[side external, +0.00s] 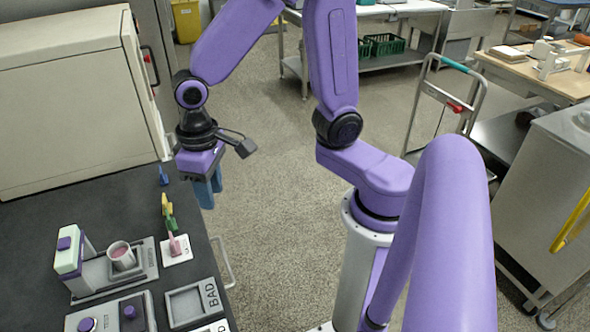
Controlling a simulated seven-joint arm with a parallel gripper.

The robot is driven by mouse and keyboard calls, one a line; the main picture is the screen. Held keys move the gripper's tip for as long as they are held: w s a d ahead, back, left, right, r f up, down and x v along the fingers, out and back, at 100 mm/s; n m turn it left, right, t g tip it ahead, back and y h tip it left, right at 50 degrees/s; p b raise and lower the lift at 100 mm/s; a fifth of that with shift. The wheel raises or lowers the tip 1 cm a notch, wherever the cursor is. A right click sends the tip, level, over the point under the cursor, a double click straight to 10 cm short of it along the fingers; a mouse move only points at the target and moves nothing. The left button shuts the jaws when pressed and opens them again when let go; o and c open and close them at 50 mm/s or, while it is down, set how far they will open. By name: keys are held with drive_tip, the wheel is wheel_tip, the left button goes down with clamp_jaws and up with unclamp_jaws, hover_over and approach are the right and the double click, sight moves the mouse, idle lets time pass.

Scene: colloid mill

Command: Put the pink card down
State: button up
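A small pink piece (174,245), which looks like the pink card, stands upright on a white square base (178,256) near the right edge of the dark bench. My gripper (211,192) hangs with its blue fingers pointing down, just past the bench's right edge. It is above and to the right of the pink piece in the picture, clearly apart from it. I see nothing between the fingers, but from this angle I cannot tell whether they are open or shut.
Green (170,220), yellow (165,203) and blue (163,176) pieces stand in line behind the pink one. A mill-like device (74,250) holds a cup (122,256) with pink contents. A tray marked BAD (210,295) lies in front. The bench's far left (60,215) is bare.

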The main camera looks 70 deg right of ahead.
drive_tip(key=s+d+r+n, duration=0.1)
drive_tip(key=s+d+n, duration=0.2)
drive_tip(key=s+n, duration=0.2)
drive_tip(key=s+d+r+n, duration=0.2)
drive_tip(key=s+d+n, duration=0.2)
drive_tip(key=s, duration=0.5)
drive_tip(key=shift+s+n, duration=0.2)
drive_tip(key=shift+n, duration=0.5)
